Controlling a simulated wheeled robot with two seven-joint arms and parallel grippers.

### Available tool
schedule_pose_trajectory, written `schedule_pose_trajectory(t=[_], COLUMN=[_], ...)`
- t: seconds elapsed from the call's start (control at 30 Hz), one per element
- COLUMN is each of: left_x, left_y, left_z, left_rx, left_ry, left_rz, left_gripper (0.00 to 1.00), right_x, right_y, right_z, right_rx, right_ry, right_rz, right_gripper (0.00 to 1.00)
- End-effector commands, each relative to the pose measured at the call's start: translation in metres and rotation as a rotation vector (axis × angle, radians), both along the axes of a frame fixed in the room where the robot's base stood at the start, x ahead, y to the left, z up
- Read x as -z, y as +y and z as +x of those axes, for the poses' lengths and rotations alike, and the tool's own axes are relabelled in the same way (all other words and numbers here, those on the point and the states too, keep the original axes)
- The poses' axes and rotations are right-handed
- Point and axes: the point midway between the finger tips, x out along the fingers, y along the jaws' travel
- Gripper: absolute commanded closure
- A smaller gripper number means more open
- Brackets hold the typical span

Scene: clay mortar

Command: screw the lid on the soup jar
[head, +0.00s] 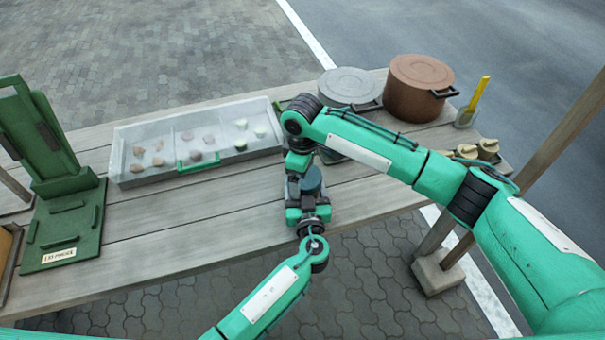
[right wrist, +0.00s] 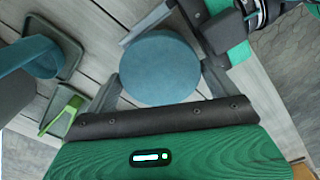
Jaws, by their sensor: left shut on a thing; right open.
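The blue round lid (head: 312,180) sits low over the table near its front edge, under my right gripper. In the right wrist view the lid (right wrist: 160,67) appears face-on, between the two fingers of my right gripper (right wrist: 162,88), which is open around it. The soup jar's body is mostly hidden by the lid and the grippers, so I cannot tell how the lid is seated. My left gripper (head: 306,200) comes in from the front and is shut on what seems to be the jar. Its fingers also show beside the lid at the top of the right wrist view (right wrist: 190,20).
A clear-covered case (head: 195,140) with several small pieces lies to the left. A green press (head: 65,215) stands at far left. A grey-lidded pot (head: 348,86), a brown pot (head: 415,88) and a yellow-handled utensil (head: 478,95) stand at back right.

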Motion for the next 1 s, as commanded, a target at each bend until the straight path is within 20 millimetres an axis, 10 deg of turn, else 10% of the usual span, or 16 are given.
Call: schedule_pose_trajectory(t=[0.5,0.97,1.0], left_x=[0.005,0.005,0.005], left_y=[0.004,0.003,0.003], left_z=[0.000,0.000,0.000], left_rx=[-0.006,-0.005,-0.005], left_ry=[0.008,0.008,0.008], left_rz=[0.002,0.002,0.002], left_gripper=[0.94,0.94,0.24], right_x=[-0.101,-0.115,-0.115], right_y=[0.001,0.000,0.000], right_z=[0.000,0.000,0.000], right_rx=[-0.003,-0.002,-0.002], right_ry=[-0.001,-0.001,-0.001], right_rz=[0.003,0.003,0.003], right_gripper=[0.00,0.00,0.00])
